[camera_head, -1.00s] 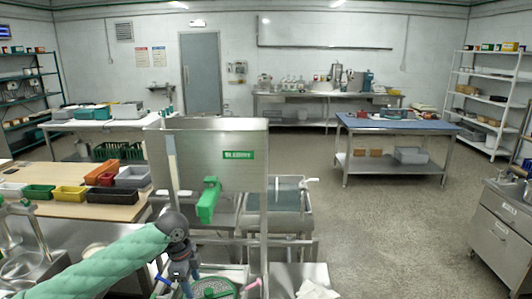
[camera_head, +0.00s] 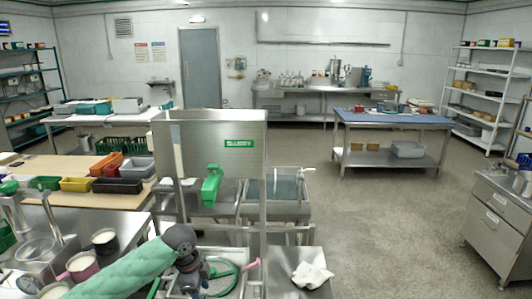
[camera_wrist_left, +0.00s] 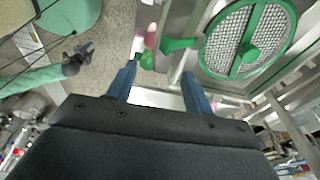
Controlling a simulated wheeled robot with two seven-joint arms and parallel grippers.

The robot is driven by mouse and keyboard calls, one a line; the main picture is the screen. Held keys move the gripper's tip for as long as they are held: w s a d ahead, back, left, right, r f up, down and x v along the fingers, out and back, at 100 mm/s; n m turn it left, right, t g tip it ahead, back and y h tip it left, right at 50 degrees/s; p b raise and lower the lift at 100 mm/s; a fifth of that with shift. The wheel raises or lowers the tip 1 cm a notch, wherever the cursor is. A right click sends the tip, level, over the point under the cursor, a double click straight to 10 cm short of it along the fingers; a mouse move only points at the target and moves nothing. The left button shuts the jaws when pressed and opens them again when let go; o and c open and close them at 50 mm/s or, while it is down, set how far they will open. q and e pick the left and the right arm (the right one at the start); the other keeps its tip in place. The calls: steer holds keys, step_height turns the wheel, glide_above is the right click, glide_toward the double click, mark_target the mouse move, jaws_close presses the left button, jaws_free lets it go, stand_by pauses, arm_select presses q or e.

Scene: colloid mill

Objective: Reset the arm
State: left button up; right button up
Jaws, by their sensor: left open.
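My left arm, in a light green sleeve, comes in from the bottom left of the head view. Its dark gripper (camera_head: 192,280) is low, in front of the steel machine with the green-marked panel (camera_head: 215,150), beside a green-rimmed round mesh screen (camera_head: 222,278). In the left wrist view, the two blue fingers of my left gripper (camera_wrist_left: 160,88) stand apart with nothing between them. The mesh screen (camera_wrist_left: 247,40) shows beyond them at the upper right. A green-sleeved arm with a small dark end (camera_wrist_left: 80,58) shows at the left; its jaws are too small to read.
Cups (camera_head: 104,241) and a steel device (camera_head: 40,255) stand on the counter at the left. A white cloth (camera_head: 312,275) lies on a steel surface right of the machine. A drawer cabinet (camera_head: 497,225) stands at the right. The floor between is clear.

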arm_select(q)
steer(key=s+d+f+n+t+h, duration=0.2)
steer(key=s+d+f+n, duration=0.55)
steer(key=s, duration=0.55)
steer(key=s+a+f+n+t+y, duration=0.15)
steer(key=s+a+f+n, duration=0.3)
steer(key=s, duration=0.55)
steer(key=s+a+f+n+y, duration=0.35)
steer(key=s+a, duration=0.25)
steer(key=s, duration=0.3)
steer(key=s+d+f+g, duration=0.1)
steer(key=s+f, duration=0.1)
steer(key=f, duration=1.8)
steer(key=s+d+f+g+h, duration=0.1)
steer(key=s+d+f, duration=0.1)
steer(key=f, duration=1.9)
steer(key=shift+s, duration=0.7)
arm_select(e)
steer(key=shift+s+f, duration=0.15)
steer(key=shift+s, duration=0.25)
arm_select(q)
steer(key=shift+n+g, duration=0.25)
arm_select(e)
steer(key=shift+s, duration=0.25)
